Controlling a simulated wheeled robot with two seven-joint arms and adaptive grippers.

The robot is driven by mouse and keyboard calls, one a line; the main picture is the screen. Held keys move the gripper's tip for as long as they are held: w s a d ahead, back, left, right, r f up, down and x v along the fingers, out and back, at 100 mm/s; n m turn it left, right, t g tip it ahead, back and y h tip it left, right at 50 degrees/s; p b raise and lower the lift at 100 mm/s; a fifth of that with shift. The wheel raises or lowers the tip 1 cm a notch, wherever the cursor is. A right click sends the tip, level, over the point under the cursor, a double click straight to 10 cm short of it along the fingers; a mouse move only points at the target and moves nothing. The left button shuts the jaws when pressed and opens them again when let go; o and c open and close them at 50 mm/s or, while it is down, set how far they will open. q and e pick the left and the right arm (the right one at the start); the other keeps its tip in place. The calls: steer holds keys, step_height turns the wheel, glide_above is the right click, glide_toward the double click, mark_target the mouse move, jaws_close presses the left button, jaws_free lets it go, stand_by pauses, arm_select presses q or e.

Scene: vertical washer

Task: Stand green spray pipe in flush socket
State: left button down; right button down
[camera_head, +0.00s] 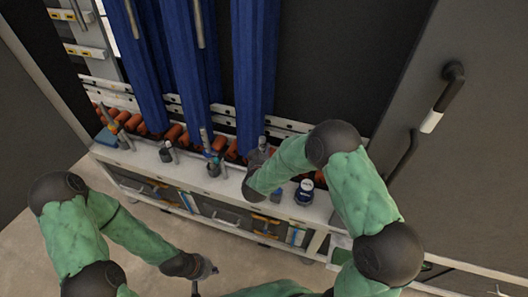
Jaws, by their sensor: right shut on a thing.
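My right gripper (261,152) is over the white ledge (232,190), seen from behind. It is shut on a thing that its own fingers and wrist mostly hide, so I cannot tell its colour. My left gripper (208,268) hangs low over the floor in front of the ledge, away from the fittings; its jaw opening is too small to read. Several small upright fittings stand on the ledge, one dark with a blue part (212,158) and a grey one (167,152). I cannot clearly pick out a green pipe or the flush socket.
A dark blue and white round container (304,191) stands on the ledge right of my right gripper. Blue hanging strips (255,70) and orange rollers (175,133) are behind the ledge. A grey door with a handle (440,95) is at the right. Floor in front is open.

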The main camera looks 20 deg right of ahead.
steer(key=shift+f+b, duration=1.1)
steer(key=shift+f, duration=0.4)
steer(key=c, duration=0.8)
jaws_free()
steer(key=shift+s, duration=0.1)
steer(key=v, duration=1.1)
steer(key=shift+s+a+r, duration=0.2)
steer(key=shift+s+r, duration=0.05)
steer(key=shift+s, duration=0.05)
